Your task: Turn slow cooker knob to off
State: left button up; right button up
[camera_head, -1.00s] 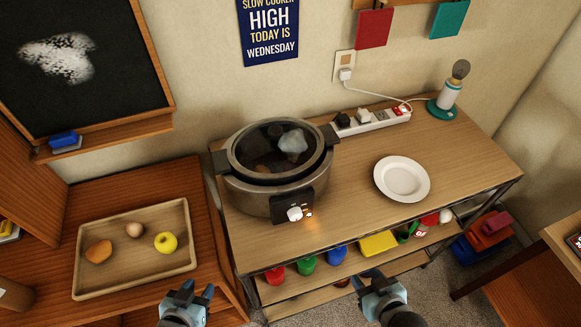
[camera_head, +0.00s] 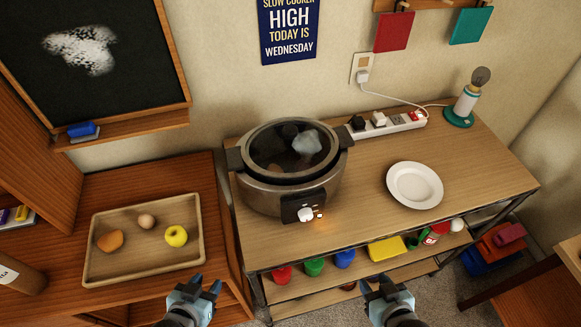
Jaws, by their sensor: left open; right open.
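The slow cooker (camera_head: 262,190) stands on the left part of the wooden table, its glass lid on and food dimly visible inside. Its white knob (camera_head: 306,215) sits on a black panel at the front, with a small orange light glowing beside it. My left gripper (camera_head: 204,287) is open and empty at the bottom of the view, to the left of and nearer than the cooker. My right gripper (camera_head: 373,287) is open and empty, below and to the right of the knob, apart from it. The knob's exact setting is too small to read.
A white plate (camera_head: 414,185) and a lamp (camera_head: 467,97) stand on the table's right side. A power strip (camera_head: 387,125) lies behind. A tray (camera_head: 108,272) with food is on the left cabinet. Colored items fill the shelf below. A sign reading HIGH (camera_head: 288,30) hangs above.

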aim_at(305, 214)
jog(key=k+j, duration=0.2)
jog(key=k, duration=0.25)
jog(key=k+j+z, duration=0.1)
jog(key=j, duration=0.3)
jog(key=k+j, duration=0.15)
jog(key=j, duration=0.3)
jog(key=i+z, duration=0.05)
